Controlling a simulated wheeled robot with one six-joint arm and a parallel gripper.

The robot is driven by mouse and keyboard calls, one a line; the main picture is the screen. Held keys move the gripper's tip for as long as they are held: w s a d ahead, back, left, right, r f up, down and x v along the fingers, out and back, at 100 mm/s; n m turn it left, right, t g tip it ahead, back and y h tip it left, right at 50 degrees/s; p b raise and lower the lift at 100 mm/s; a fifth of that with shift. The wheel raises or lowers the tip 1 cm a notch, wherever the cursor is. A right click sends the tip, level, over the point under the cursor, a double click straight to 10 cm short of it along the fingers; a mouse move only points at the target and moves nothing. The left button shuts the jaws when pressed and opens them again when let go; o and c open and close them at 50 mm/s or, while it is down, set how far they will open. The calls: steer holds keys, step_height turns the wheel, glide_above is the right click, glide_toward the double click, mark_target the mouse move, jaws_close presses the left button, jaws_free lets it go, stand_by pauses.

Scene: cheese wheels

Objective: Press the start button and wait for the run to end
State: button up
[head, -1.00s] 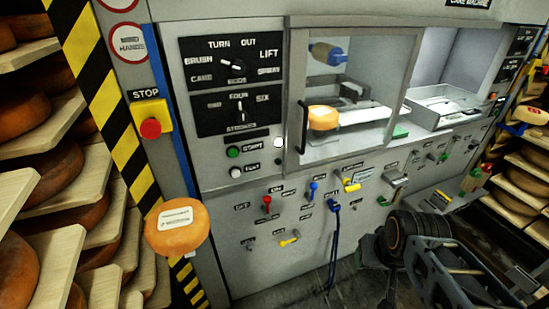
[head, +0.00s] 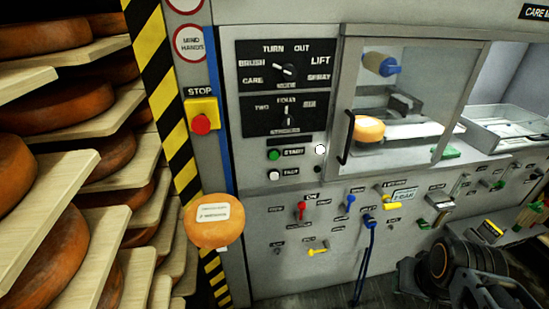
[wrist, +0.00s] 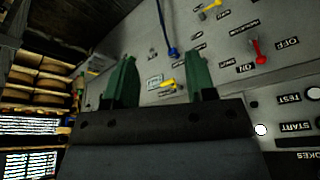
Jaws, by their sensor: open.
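The green start button (head: 273,155) is on the grey machine front, beside its START label. The white TEST button (head: 274,175) is below it, and a white round lamp (head: 320,149) is to the right. In the wrist view my gripper (wrist: 163,82) is open and empty, its two green fingers apart and pointing toward the machine panel. The START label (wrist: 296,127) and the lamp (wrist: 261,130) show at the right there, off to the side of the fingers. The green button itself is not clear there. Behind the window (head: 410,100) lies an orange cheese (head: 369,129).
A red stop button (head: 201,124) on a yellow plate is left of the dials (head: 286,70). A labelled cheese wheel (head: 214,222) is below it. Shelves of cheese (head: 60,130) fill the left. Coloured levers and a blue cable (head: 366,260) stick out of the lower panel.

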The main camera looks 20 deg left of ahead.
jaws_close()
stand_by(1.4)
